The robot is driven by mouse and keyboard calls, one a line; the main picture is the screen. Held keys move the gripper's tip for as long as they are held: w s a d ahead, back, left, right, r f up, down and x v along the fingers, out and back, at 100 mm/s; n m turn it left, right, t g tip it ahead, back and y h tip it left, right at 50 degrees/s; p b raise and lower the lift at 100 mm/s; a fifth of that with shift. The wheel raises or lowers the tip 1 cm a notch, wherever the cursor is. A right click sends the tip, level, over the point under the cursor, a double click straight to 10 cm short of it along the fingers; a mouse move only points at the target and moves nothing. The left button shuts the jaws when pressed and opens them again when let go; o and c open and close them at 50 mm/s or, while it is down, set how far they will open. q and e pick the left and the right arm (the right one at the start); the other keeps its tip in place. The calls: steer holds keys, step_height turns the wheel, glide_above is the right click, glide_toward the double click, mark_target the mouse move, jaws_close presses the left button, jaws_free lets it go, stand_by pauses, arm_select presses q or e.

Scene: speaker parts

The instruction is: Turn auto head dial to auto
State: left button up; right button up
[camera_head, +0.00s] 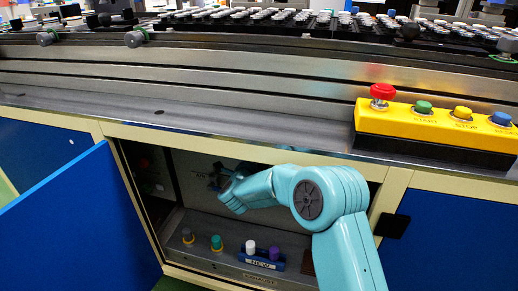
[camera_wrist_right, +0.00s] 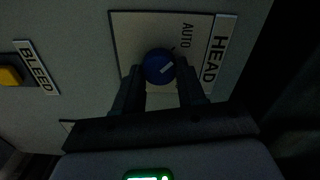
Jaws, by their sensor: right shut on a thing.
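The auto head dial (camera_wrist_right: 155,64) is a round blue knob with a white pointer mark, on a panel plate labelled AUTO and HEAD in the right wrist view. The pointer lies at a slant, and the AUTO label (camera_wrist_right: 187,35) is up and to the right of the knob. My right gripper (camera_wrist_right: 160,70) has its two dark fingers on either side of the knob, shut on it. In the head view my teal right arm reaches into the open cabinet, with the right gripper (camera_head: 220,177) at the back panel. The dial is too dark and small to make out there. My left gripper is not in view.
The blue cabinet door (camera_head: 75,225) stands open at left. Knobs and a NEW-labelled block (camera_head: 262,262) are on the cabinet floor. A yellow button box (camera_head: 440,122) sits on the ledge above. A BLEED label (camera_wrist_right: 37,67) and yellow button (camera_wrist_right: 10,76) are beside the dial.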

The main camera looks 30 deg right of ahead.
steer(key=o, duration=1.1)
steer(key=shift+c, duration=0.2)
steer(key=shift+a, duration=0.1)
steer(key=p+v, duration=0.2)
steer(key=v, duration=1.4)
steer(key=shift+s+p, duration=0.2)
steer(key=shift+p, duration=0.2)
